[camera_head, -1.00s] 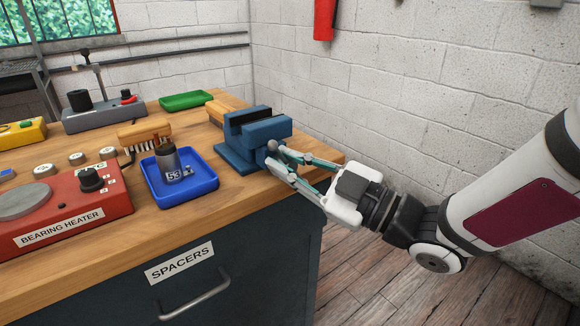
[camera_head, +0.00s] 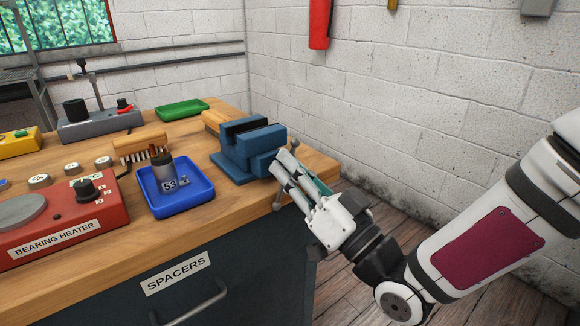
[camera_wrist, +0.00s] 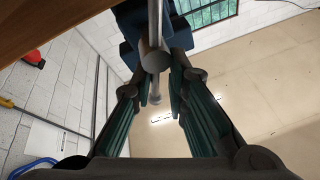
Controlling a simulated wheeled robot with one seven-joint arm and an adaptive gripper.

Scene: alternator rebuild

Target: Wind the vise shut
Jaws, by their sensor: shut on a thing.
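The blue vise (camera_head: 238,158) stands at the right end of the wooden bench, with a visible gap between its jaws. Its grey handle bar (camera_head: 277,200) slants past the bench's front edge, with a ball end low and another end up by the wall. My gripper (camera_head: 282,165) is at the front of the vise, shut on the handle, and hides the bar's middle. In the wrist view the bar and the round screw end (camera_wrist: 155,62) lie between my fingers (camera_wrist: 158,82), with the blue vise body (camera_wrist: 130,54) behind.
A blue tray (camera_head: 205,200) holding a dark cylinder sits left of the vise. A brush (camera_head: 140,146), the red bearing heater (camera_head: 115,215) and a green tray (camera_head: 182,109) are farther left and back. A white brick wall is close behind; open floor lies right of the bench.

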